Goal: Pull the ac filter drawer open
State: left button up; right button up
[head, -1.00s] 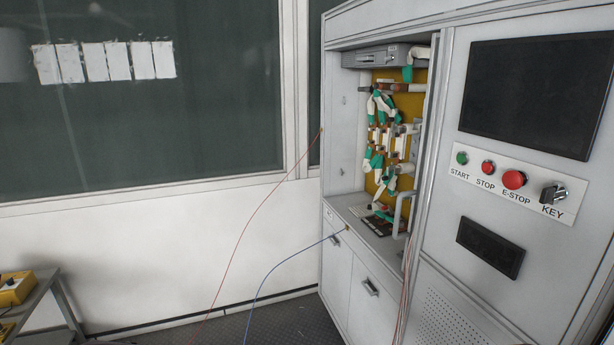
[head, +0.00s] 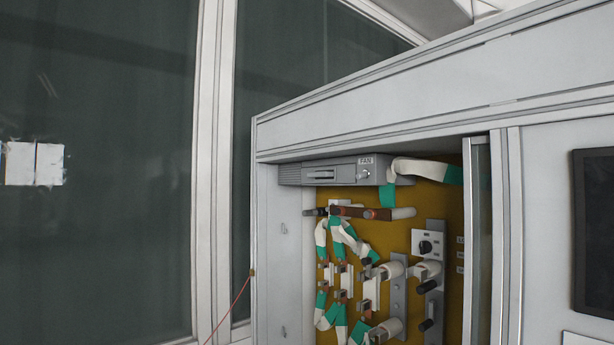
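The grey unit labelled FAN (head: 338,172) sits at the top of the open cabinet bay. Its front has a light slot-shaped panel (head: 322,174), which looks like the filter drawer front and appears flush, and a small switch or key at its right. Whether this panel is the ac filter drawer cannot be told for sure. Neither of my grippers shows in the head view.
The cabinet's top frame (head: 420,108) overhangs the bay, and a vertical post (head: 507,240) bounds it at the right. White and green ducts (head: 428,170) and several fuse fittings fill the yellow back panel (head: 400,236). A dark screen (head: 594,230) is at far right. A red wire (head: 232,308) hangs at the left.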

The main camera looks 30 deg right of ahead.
aim_at(347, 174)
jog(key=i+z, duration=0.4)
jog(key=i+j+z, duration=0.55)
jog(key=i+z, duration=0.2)
jog(key=i+j+z, duration=0.35)
